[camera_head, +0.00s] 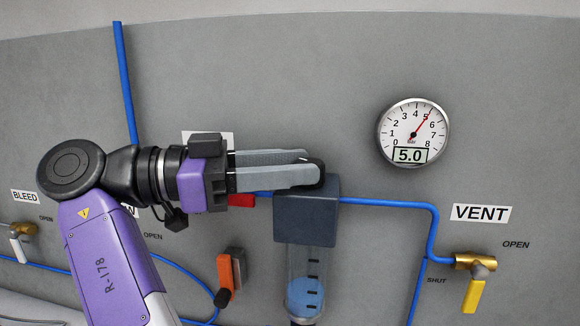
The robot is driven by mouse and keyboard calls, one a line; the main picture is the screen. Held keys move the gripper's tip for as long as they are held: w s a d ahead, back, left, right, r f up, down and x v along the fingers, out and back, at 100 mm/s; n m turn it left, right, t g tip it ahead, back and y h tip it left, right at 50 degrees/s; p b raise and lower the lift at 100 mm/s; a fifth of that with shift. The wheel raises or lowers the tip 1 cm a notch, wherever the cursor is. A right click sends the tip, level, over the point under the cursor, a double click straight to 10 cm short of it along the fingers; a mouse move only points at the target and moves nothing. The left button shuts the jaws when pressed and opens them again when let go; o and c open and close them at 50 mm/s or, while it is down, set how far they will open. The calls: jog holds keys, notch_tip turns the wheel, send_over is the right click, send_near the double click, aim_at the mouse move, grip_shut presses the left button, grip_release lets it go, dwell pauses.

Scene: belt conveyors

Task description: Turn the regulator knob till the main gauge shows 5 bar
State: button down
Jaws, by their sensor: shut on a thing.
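The main gauge (396,118) is a round white dial on the grey wall, right of centre. Its red needle points up and right at about 5, and its digital readout shows 5.0. The dark regulator block (306,222) stands below and left of the gauge, with a clear bowl holding blue liquid under it. The black regulator knob (318,168) is at the top of the block, mostly hidden by the fingers. My gripper (300,166) reaches in from the left and is shut on the knob.
A yellow-handled brass valve (474,294) labelled VENT is at lower right, its handle pointing down. Another brass valve (22,229) is at far left, near a BLEED sign (25,197). An orange lever (225,275) sits below my gripper. Blue pipes (390,205) run along the wall.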

jog(key=c, duration=0.9)
grip_release()
jog(key=shift+d+f, duration=0.1)
jog(key=shift+f, duration=0.05)
jog(key=shift+s+a+b, duration=0.2)
jog(key=shift+a+b, duration=0.1)
jog(key=shift+a, duration=1)
jog(key=shift+s+a+b, duration=0.2)
jog(key=shift+a+b, duration=0.15)
jog(key=shift+a, duration=0.95)
jog(key=shift+s+a+b, duration=0.2)
jog(key=shift+a+b, duration=0.1)
jog(key=shift+a, duration=1)
